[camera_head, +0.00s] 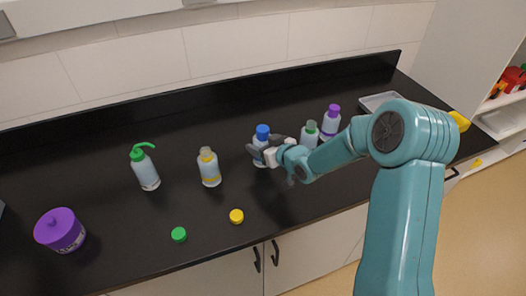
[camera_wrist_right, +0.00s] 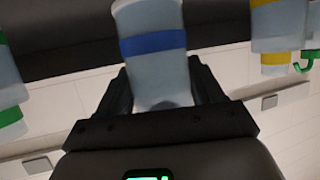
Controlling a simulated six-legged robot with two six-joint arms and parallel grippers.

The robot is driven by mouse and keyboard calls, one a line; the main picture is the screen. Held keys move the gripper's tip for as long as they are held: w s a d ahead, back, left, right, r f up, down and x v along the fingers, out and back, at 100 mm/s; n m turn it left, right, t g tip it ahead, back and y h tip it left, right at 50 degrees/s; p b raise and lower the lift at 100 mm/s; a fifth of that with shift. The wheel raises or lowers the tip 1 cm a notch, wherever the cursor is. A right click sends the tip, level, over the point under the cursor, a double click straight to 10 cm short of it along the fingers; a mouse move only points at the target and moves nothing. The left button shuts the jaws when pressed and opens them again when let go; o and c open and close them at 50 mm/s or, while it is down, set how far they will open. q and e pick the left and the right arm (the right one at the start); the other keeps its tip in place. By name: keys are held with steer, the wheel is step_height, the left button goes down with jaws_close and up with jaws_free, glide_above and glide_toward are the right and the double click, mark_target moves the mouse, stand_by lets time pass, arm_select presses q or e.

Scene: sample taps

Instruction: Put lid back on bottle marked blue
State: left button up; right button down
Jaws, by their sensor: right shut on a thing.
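The bottle marked blue (camera_head: 259,158) stands on the black counter, with a blue lid (camera_head: 262,131) at its top. The right wrist view shows this bottle (camera_wrist_right: 152,25) with its blue band, upside down in the picture. My right gripper (camera_head: 265,150) reaches it from the right. Its dark fingers lie on both sides of the bottle and it is shut on it. Whether the lid is fully seated cannot be told. My left gripper is out of view.
A green-topped wash bottle (camera_head: 146,172) and a yellow-marked bottle (camera_head: 209,170) stand to the left. A green lid (camera_head: 179,234), a yellow lid (camera_head: 237,216) and a purple container (camera_head: 62,232) are in front.

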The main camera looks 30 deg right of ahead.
step_height(320, 180, down, 3)
steer(key=shift+w+d+f, duration=0.1)
steer(key=shift+f, duration=0.05)
steer(key=shift+c, duration=0.8)
jaws_free()
steer(key=shift+f, duration=0.1)
